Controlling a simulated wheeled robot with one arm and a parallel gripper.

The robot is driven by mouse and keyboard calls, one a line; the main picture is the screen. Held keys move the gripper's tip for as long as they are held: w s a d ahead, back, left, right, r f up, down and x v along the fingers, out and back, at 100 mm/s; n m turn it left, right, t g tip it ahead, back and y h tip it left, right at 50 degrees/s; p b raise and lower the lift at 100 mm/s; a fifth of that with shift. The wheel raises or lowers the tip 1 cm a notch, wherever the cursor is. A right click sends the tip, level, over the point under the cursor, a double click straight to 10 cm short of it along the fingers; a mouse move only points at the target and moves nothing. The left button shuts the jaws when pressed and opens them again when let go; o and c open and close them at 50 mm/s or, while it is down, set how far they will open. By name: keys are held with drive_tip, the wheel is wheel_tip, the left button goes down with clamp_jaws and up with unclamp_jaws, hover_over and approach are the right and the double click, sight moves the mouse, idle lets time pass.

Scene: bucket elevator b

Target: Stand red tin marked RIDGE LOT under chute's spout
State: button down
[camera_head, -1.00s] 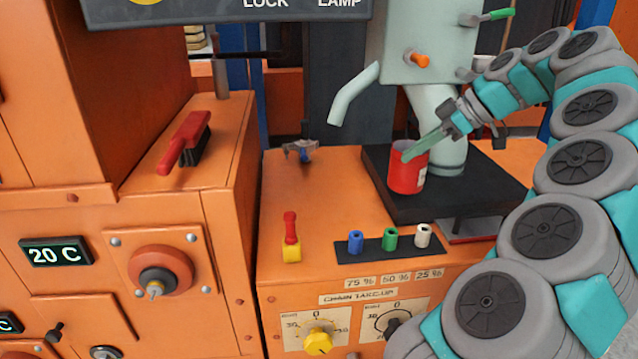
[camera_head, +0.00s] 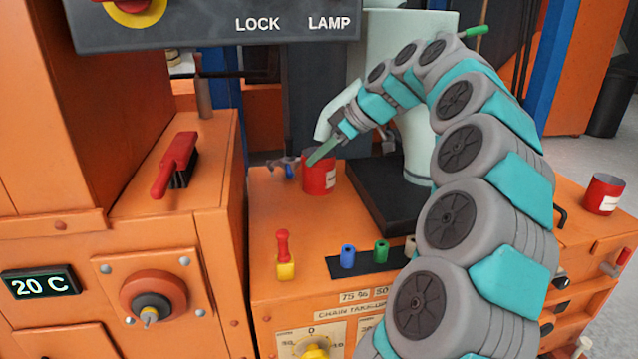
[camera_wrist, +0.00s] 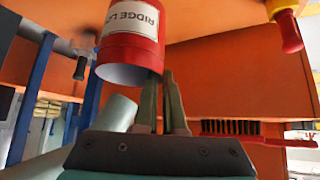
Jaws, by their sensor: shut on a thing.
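The red tin (camera_head: 318,178) with a pale label is upright at the left edge of the black platform, over the orange top. I cannot tell whether its base touches. My gripper (camera_head: 312,160) is shut on its rim from above. In the wrist view the tin (camera_wrist: 132,45) shows part of the words RIDGE LOT, its open mouth facing my gripper (camera_wrist: 162,78). A grey pipe end (camera_wrist: 118,112) shows beside the fingers.
A second red tin (camera_head: 604,195) stands at the right. The black platform (camera_head: 375,195) lies right of the held tin, under the thick pipe (camera_head: 417,155). A small clamp (camera_head: 286,165) is close to the left. A red-and-yellow switch (camera_head: 285,258) and coloured knobs (camera_head: 347,256) stand in front.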

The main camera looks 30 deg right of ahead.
sight(318, 183)
drive_tip(key=shift+s+d+f, duration=0.1)
drive_tip(key=shift+f, duration=1.65)
drive_tip(key=shift+s+d+f, duration=0.1)
drive_tip(key=shift+f, duration=1.6)
drive_tip(key=shift+f+b, duration=0.2)
drive_tip(key=shift+b, duration=0.2)
drive_tip(key=c, duration=1)
unclamp_jaws()
drive_tip(key=shift+r, duration=0.2)
drive_tip(key=shift+r, duration=0.15)
drive_tip(key=v, duration=1.1)
drive_tip(key=shift+s+d+r+p, duration=0.2)
drive_tip(key=shift+r+p, duration=0.05)
drive_tip(key=shift+p, duration=0.2)
